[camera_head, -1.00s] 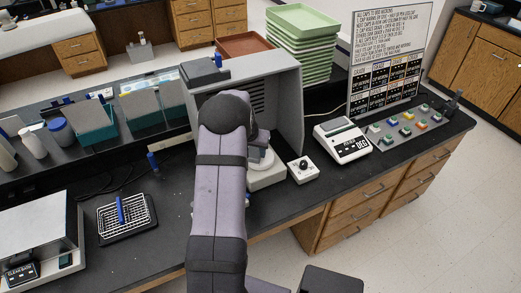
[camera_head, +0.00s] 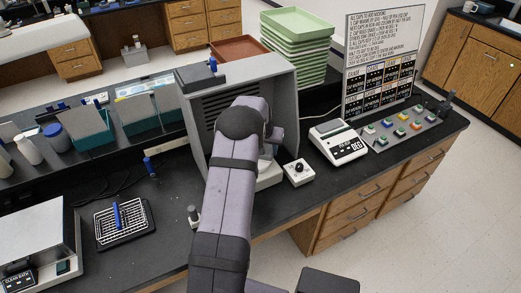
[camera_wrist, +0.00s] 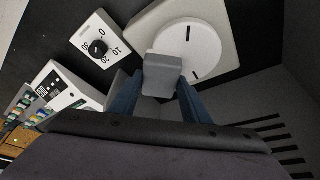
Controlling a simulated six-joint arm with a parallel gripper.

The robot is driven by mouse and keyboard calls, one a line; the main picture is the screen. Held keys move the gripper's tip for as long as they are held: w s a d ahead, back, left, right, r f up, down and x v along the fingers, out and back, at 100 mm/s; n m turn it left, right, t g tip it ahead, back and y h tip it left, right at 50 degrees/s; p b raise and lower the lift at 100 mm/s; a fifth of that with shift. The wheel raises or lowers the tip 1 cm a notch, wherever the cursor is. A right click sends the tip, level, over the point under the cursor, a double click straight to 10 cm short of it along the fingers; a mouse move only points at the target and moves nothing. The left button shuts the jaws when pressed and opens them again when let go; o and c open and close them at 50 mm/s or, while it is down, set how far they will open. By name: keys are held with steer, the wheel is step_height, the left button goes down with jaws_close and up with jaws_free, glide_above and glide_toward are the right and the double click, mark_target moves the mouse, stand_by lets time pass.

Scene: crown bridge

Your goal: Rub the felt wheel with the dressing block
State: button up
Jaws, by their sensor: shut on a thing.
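The felt wheel (camera_wrist: 198,45) is a flat white disc with dark marks, on a pale housing in the wrist view. In the head view my arm mostly hides it inside the grey hood. My gripper (camera_wrist: 160,88) is shut on the dressing block (camera_wrist: 162,66), a small grey block between its blue fingers. The block overlaps the wheel's near-left edge in the wrist view. I cannot tell whether it touches the wheel face.
The grey hood (camera_head: 284,88) encloses the wheel's place. A dial box (camera_head: 299,172) stands at its right; it also shows in the wrist view (camera_wrist: 97,45). A scale-like device (camera_head: 338,141) stands farther right. A wire rack (camera_head: 123,222) sits at the left.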

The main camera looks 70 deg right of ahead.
step_height(320, 180, up, 2)
steer(key=shift+w+d+r, duration=0.1)
steer(key=shift+r, duration=0.15)
steer(key=shift+r+p, duration=0.7)
steer(key=shift+r, duration=0.05)
steer(key=shift+r+p, duration=1.25)
steer(key=shift+r, duration=0.85)
